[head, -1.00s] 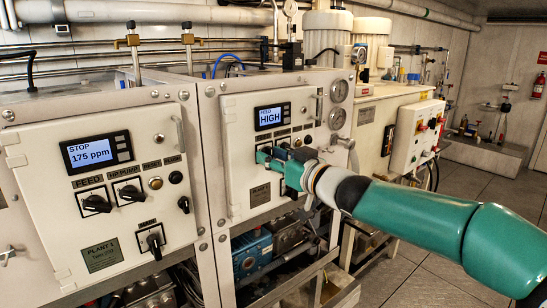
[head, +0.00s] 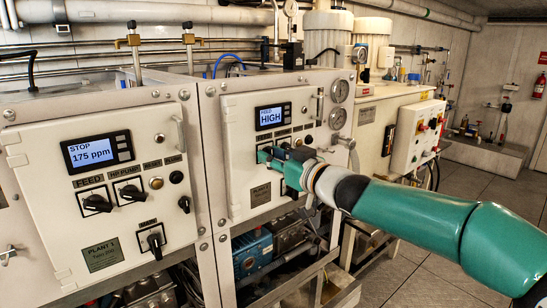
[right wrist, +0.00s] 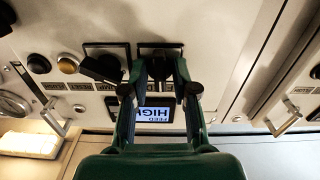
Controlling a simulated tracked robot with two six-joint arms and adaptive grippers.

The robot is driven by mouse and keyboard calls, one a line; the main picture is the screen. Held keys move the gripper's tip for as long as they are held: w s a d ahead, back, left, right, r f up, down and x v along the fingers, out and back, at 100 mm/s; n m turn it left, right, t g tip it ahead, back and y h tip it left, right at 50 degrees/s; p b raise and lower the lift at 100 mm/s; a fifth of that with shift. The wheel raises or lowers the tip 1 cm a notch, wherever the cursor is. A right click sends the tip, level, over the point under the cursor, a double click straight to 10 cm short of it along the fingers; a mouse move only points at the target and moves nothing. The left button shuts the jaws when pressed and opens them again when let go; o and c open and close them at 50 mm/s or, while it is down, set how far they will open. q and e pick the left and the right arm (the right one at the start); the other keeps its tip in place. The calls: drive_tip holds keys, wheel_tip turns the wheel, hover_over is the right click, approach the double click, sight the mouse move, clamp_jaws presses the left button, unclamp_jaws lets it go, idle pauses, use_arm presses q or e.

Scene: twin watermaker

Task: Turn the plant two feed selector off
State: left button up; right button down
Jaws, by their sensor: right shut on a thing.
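The plant two panel (head: 240,195) is the second white panel from the left, and its display (head: 272,117) reads FEED HIGH. My right gripper (head: 267,156) is at the panel just below this display, shut on the feed selector. In the right wrist view, which is upside down, the dark feed selector (right wrist: 160,48) sits between the fingertips of my right gripper (right wrist: 158,66). The gripper covers much of the knob, so its pointer direction cannot be told. The display (right wrist: 159,115) also shows there between the fingers. My left gripper is not in view.
A second black selector (right wrist: 101,67) sits right beside the gripper. The plant 1 panel (head: 65,215) stands to the left, its display (head: 96,151) showing STOP 175 ppm. Two gauges (head: 338,91) and a panel handle (head: 319,106) are right of the plant two display.

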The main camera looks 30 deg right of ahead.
drive_tip(key=n+b, duration=0.2)
drive_tip(key=n, duration=0.9)
drive_tip(key=shift+f, duration=0.2)
drive_tip(key=shift+a+n, duration=0.1)
drive_tip(key=shift+n, duration=0.2)
drive_tip(key=c, duration=1.2)
unclamp_jaws()
drive_tip(key=shift+s+r, duration=0.1)
drive_tip(key=s, duration=1.1)
drive_tip(key=shift+s+d, duration=0.35)
drive_tip(key=shift+d, duration=0.1)
